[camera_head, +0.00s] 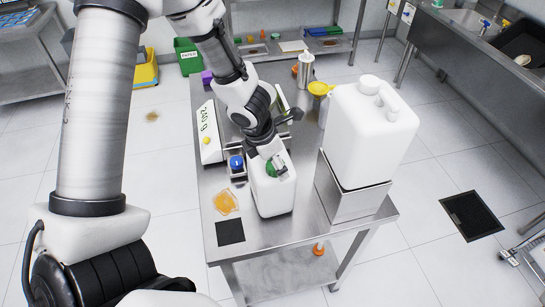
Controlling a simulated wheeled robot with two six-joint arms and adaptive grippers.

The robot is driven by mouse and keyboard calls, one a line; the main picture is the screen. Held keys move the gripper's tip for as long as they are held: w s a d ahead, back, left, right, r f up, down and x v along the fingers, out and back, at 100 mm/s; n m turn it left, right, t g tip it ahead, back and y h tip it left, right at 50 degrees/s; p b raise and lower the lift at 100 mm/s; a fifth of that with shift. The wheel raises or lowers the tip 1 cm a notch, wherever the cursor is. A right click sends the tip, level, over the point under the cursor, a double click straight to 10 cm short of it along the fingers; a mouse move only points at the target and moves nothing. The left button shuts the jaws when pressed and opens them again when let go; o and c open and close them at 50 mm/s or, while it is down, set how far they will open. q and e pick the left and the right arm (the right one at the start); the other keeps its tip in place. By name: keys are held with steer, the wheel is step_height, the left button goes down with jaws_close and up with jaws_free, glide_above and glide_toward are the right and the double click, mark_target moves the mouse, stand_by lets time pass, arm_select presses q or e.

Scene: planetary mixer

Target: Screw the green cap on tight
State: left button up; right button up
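A white canister (271,195) stands upright near the front of the steel table (255,247). The green cap (271,169) is at the top of this canister, partly covered by my gripper. My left gripper (273,163) points down at the cap, with one finger against or just beside its right side. The other finger is hidden, so I cannot tell whether it grips the cap. The cap's seating on the neck is also hidden. My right gripper is not in view.
A large white jerrycan (366,132) stands on a steel box (345,196) close to the right. A scale (208,136), a blue-capped item (236,163), an orange patch (225,202) and a black square (230,232) lie to the left. A yellow funnel (319,88) is behind.

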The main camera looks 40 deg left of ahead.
arm_select(q)
steer(key=shift+a+r, duration=0.1)
steer(key=shift+r, duration=0.55)
steer(key=v, duration=0.6)
steer(key=shift+s, duration=0.2)
steer(key=shift+w, duration=0.1)
